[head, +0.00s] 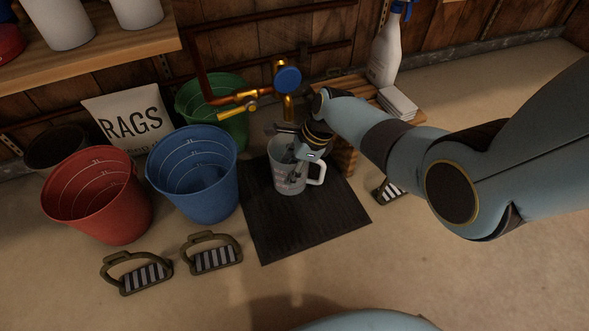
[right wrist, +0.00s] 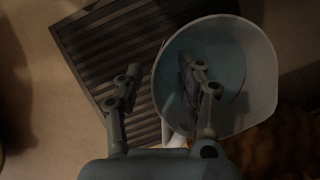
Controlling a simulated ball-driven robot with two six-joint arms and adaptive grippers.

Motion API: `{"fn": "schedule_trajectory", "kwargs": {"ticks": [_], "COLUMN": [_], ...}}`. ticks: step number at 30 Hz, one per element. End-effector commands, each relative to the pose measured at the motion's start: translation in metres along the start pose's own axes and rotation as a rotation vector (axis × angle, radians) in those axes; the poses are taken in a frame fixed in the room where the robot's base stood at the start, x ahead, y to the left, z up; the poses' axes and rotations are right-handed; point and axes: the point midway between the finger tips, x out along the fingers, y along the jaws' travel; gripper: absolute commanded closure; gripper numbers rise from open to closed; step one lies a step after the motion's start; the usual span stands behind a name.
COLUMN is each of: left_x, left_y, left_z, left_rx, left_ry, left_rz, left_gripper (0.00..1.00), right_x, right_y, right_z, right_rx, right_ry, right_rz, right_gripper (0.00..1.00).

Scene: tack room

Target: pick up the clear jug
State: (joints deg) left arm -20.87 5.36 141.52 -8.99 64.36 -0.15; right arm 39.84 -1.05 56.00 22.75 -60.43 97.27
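The clear jug (head: 287,181) stands upright on the dark ribbed mat (head: 262,238), with its handle (head: 319,172) to the right in the head view. My right gripper (head: 292,158) is over the jug's mouth, pointing down. In the right wrist view the jug (right wrist: 262,75) opens toward the camera. There my right gripper (right wrist: 160,80) is open, with the jug's rim between its fingers: one finger is over or inside the mouth, the other outside above the mat. I cannot tell whether either finger touches the wall. My left gripper is not in view.
A blue bucket (head: 195,185) stands close left of the mat, with a red bucket (head: 100,200) beyond it. Brass taps (head: 240,97) and a green bucket (head: 225,120) are behind. A spray bottle (head: 385,55) stands back right. Stirrups (head: 212,255) lie in front of the buckets.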

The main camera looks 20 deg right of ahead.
Motion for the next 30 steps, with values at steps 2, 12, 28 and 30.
{"fn": "schedule_trajectory", "kwargs": {"ticks": [2, 12, 28, 30], "left_x": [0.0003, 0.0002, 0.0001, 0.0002], "left_y": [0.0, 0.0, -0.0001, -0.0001], "left_z": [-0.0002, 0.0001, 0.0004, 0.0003], "left_rx": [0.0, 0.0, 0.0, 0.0], "left_ry": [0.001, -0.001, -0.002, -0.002], "left_rz": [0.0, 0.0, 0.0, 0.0], "left_gripper": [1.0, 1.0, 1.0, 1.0], "right_x": [-0.0005, -0.0004, -0.0005, -0.0005], "right_y": [-0.0004, -0.0002, -0.0004, -0.0004], "right_z": [0.0004, 0.0002, 0.0005, 0.0006], "right_rx": [0.0, -0.001, -0.001, -0.001], "right_ry": [0.0, 0.0, -0.001, -0.001], "right_rz": [-0.001, -0.001, -0.001, -0.001], "right_gripper": [0.62, 0.95, 1.0, 1.0]}}
